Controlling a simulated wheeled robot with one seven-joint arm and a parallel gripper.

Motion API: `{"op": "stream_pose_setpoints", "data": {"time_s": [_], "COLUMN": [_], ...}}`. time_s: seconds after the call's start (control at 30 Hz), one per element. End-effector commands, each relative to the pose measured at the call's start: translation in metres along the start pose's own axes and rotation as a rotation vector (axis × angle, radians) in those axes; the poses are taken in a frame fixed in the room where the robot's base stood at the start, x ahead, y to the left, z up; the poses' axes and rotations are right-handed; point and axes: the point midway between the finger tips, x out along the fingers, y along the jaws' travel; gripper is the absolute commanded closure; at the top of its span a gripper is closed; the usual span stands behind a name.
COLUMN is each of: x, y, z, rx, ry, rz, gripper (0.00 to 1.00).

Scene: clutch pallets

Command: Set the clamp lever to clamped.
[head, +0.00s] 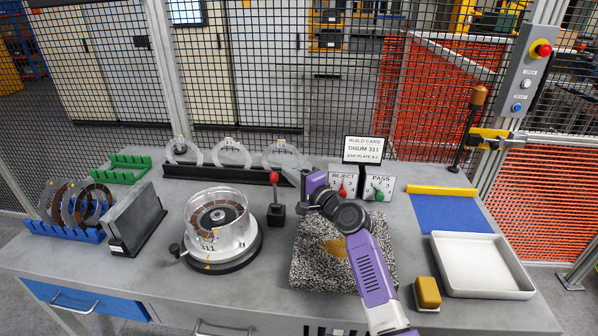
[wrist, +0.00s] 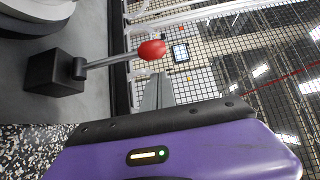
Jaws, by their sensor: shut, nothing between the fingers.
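The lever has a red ball knob (head: 274,177) on a thin rod that rises from a black block (head: 276,215) on the bench, right of the drum fixture. It stands near upright in the head view. In the wrist view its red knob (wrist: 151,49) and black block (wrist: 54,73) show sideways. I see no readable clamp marking on it. My gripper (wrist: 157,91) is shut and empty, with its grey fingertips close to the knob in the picture; no contact is visible. In the head view the fingertips are hard to make out beside my purple wrist, right of the lever.
The clear drum fixture (head: 215,229) stands left of the lever. Clear rings on a black rack (head: 228,173) are behind it. A speckled slab (head: 312,262) lies under my arm. The REJECT and PASS boxes (head: 343,178) stand behind. A white tray (head: 480,264) is at right.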

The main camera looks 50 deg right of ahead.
Motion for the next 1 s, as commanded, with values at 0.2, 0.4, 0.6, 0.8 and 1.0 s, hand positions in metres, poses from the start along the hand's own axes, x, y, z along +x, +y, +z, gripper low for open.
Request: {"op": "stream_pose_setpoints", "data": {"time_s": [0.2,0.4,0.6,0.8,1.0], "x": [-0.007,-0.008,-0.008,-0.009,-0.012], "y": [-0.003,-0.002,-0.002,0.001,0.0], "z": [0.018,0.021,0.021,0.022,0.025], "rx": [-0.001,0.0,-0.001,-0.012,-0.04], "ry": [0.0,0.001,0.001,0.001,0.001], "rz": [-0.001,-0.002,-0.002,-0.014,-0.043], "gripper": [1.0,1.0,1.0,1.0,1.0]}}
